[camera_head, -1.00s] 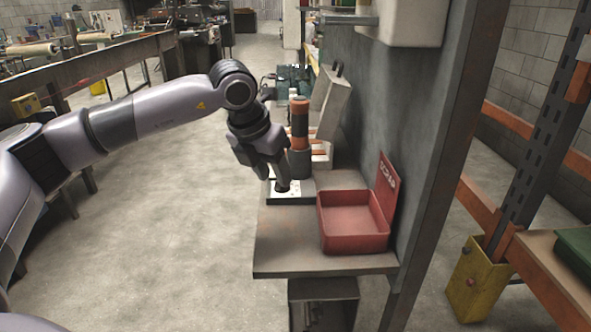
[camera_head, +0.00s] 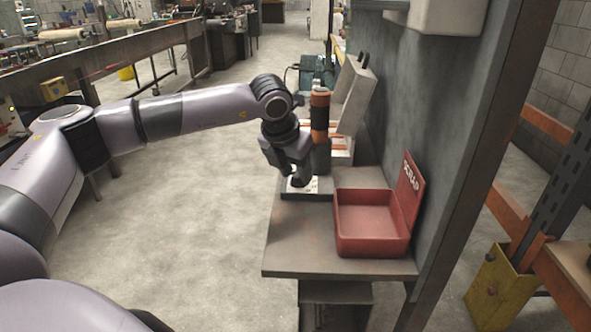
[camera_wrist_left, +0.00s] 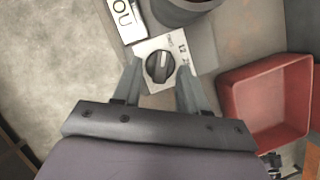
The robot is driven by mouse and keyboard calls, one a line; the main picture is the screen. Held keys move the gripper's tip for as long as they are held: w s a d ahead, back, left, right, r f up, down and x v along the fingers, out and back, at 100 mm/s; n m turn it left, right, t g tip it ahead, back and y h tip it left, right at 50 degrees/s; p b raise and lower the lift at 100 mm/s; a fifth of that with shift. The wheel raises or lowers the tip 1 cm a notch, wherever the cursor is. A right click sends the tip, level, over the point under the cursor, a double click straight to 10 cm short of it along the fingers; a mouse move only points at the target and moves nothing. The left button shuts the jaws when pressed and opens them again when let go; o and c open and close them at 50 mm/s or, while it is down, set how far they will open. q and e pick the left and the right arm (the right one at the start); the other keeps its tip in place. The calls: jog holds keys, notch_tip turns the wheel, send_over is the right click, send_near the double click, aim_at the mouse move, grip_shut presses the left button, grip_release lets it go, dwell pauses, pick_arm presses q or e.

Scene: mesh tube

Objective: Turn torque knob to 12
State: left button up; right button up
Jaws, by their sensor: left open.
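The torque knob (camera_wrist_left: 159,66) is a round black knob with a raised grip bar, on a white plate (camera_wrist_left: 177,47) with printed marks. A "12" is readable at the plate's upper right; the other marks are too small. I cannot tell which mark the knob points to. My left gripper (camera_wrist_left: 158,78) is open, its two fingers on either side of the knob in the wrist view. I cannot tell if they touch it. In the head view the left gripper (camera_head: 293,175) points down over the plate (camera_head: 312,186) and mostly hides the knob. My right gripper is not in view.
An orange and black cylindrical tool (camera_head: 320,118) stands upright just behind the plate. A red SCRAP bin (camera_head: 371,246) sits to the right on the bench (camera_head: 290,255). A grey wall panel (camera_head: 440,120) rises along the right. Floor to the left is open.

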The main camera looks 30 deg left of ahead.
pick_arm(q)
jog(key=shift+c, duration=0.3)
grip_shut()
jog(key=m, duration=0.1)
jog(key=m+h, duration=0.1)
jog(key=m, duration=0.1)
jog(key=shift+a+m+h+p, duration=0.2)
jog(key=shift+m+h+p, duration=0.1)
jog(key=shift+p, duration=0.1)
jog(key=shift+w+a+r+m+g+h+p, duration=0.15)
jog(key=shift+m+h+p, duration=0.25)
jog(key=shift+m, duration=0.6)
jog(key=shift+a+f+m+g+h+p, duration=0.15)
jog(key=shift+m+h+p, duration=0.2)
jog(key=shift+m, duration=0.65)
jog(key=shift+d+m, duration=0.1)
jog(key=shift+m, duration=0.2)
jog(key=shift+o, duration=0.3)
grip_release()
